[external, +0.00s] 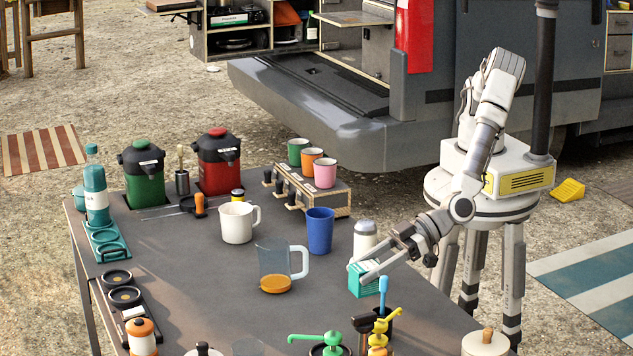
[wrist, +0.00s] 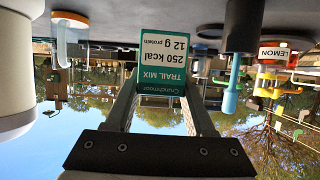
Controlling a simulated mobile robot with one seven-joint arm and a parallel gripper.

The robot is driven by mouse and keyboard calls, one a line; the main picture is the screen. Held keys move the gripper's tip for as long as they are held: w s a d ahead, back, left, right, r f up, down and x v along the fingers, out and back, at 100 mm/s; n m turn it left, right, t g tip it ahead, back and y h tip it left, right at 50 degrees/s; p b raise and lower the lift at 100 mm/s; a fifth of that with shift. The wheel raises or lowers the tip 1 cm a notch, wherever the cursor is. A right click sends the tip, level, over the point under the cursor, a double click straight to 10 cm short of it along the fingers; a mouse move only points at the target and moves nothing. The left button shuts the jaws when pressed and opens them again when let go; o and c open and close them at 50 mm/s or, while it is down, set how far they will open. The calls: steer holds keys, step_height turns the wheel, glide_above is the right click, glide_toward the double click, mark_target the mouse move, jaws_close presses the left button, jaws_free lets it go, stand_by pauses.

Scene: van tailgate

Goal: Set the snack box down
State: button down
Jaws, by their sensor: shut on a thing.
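The snack box (external: 362,281), a small teal and white carton, is held between the fingers of my gripper (external: 372,268) over the right part of the grey table (external: 215,290). In the wrist view the box (wrist: 162,70) appears upside down, with its trail mix label readable. My gripper (wrist: 162,105) is shut on the box, one finger on each side. The box is near the tabletop, but I cannot tell whether its base touches.
A white jar (external: 365,236) stands just behind the box. A light blue brush (external: 383,290) in a dark holder is close at its front right. A clear jug (external: 272,258) and blue cup (external: 320,231) stand to the left. Bare tabletop lies between jug and box.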

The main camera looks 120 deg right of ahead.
mark_target(366, 290)
steer(key=shift+f, duration=2.6)
steer(key=shift+f, duration=0.1)
steer(key=shift+f+b, duration=0.15)
steer(key=shift+b, duration=0.15)
steer(key=shift+c, duration=1.3)
jaws_free()
steer(key=shift+r+p, duration=0.3)
steer(key=shift+r, duration=0.05)
steer(key=v, duration=1.2)
steer(key=shift+f, duration=0.2)
